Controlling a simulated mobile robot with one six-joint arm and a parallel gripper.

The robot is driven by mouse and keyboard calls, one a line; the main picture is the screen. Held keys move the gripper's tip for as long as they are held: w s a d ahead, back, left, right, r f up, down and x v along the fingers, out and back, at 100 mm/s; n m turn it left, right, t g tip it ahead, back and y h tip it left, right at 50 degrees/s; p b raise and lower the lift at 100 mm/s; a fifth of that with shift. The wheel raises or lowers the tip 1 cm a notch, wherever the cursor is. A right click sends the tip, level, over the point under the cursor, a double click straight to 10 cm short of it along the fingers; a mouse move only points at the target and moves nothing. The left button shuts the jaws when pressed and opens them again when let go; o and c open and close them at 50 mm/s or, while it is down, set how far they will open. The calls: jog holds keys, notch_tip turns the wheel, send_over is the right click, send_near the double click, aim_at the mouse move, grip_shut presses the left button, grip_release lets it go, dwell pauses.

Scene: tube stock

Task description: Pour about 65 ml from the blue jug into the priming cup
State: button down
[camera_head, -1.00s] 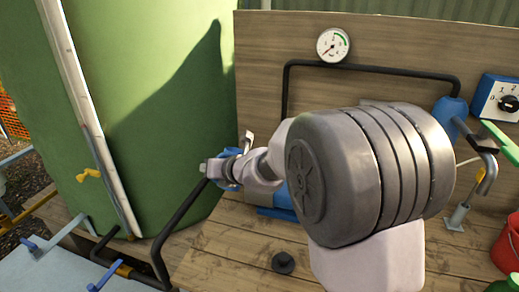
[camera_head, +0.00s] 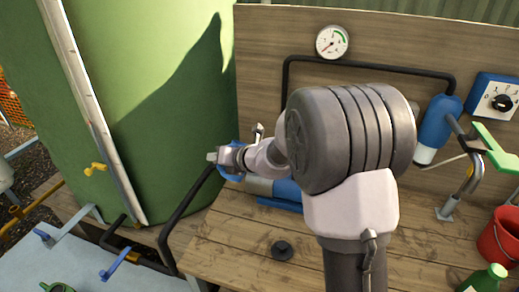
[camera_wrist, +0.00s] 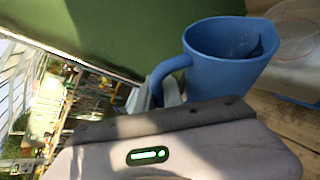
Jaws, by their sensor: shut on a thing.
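The blue jug (camera_wrist: 225,55) is in the wrist view, with its open mouth and handle showing. My gripper (camera_wrist: 168,92) is shut on the jug's handle. The jug looks tilted in this view; I cannot tell whether any liquid is inside or flowing. In the head view my gripper (camera_head: 218,156) is in front of the green tank's right edge, and only a little of the blue jug (camera_head: 230,175) shows behind it. A clear, round vessel (camera_wrist: 298,40) lies beyond the jug at the right of the wrist view; it may be the priming cup, but I cannot tell.
A blue pump body (camera_head: 285,190) sits on the wooden bench (camera_head: 235,235) behind my arm. Black pipes run nearby. A black knob-like piece (camera_head: 282,250) lies on the bench. A red bucket (camera_head: 497,240) and green bottle (camera_head: 485,280) stand at the right.

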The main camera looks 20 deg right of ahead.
jog(key=shift+w+d+r+m+y+p, duration=0.25)
jog(key=shift+d+r+m+y+p, duration=0.3)
jog(key=shift+p, duration=1.65)
jog(key=shift+w+d, duration=0.15)
jog(key=shift+w+d+r+m+g+y+p, duration=0.1)
jog(key=shift+d+r+m+g+y+p, duration=0.2)
jog(key=shift+p, duration=0.55)
jog(key=shift+w+a+r+m+t+p, duration=0.15)
jog(key=shift+r+p, duration=0.3)
jog(key=shift+p, duration=0.45)
jog(key=shift+d+r+m+g+y+p, duration=0.15)
jog(key=shift+d+r+m+g+p, duration=0.15)
jog(key=shift+p, duration=0.55)
jog(key=shift+n+t+h, duration=0.25)
jog(key=shift+n+h, duration=0.15)
jog(key=shift+n, duration=0.3)
jog(key=f+b, duration=0.2)
jog(key=b, duration=0.1)
jog(key=a+f+b, duration=0.1)
jog(key=f+b, duration=0.1)
jog(key=b, duration=0.2)
jog(key=shift+s, duration=0.2)
jog(key=a+n+h+b, duration=0.1)
jog(key=b, duration=0.3)
jog(key=s+a+n+t+b, duration=0.1)
jog(key=b, duration=0.3)
jog(key=s+a+n+h+b, duration=0.1)
jog(key=b, duration=0.4)
jog(key=shift+a+f+t+h, duration=0.3)
jog(key=shift+f, duration=0.1)
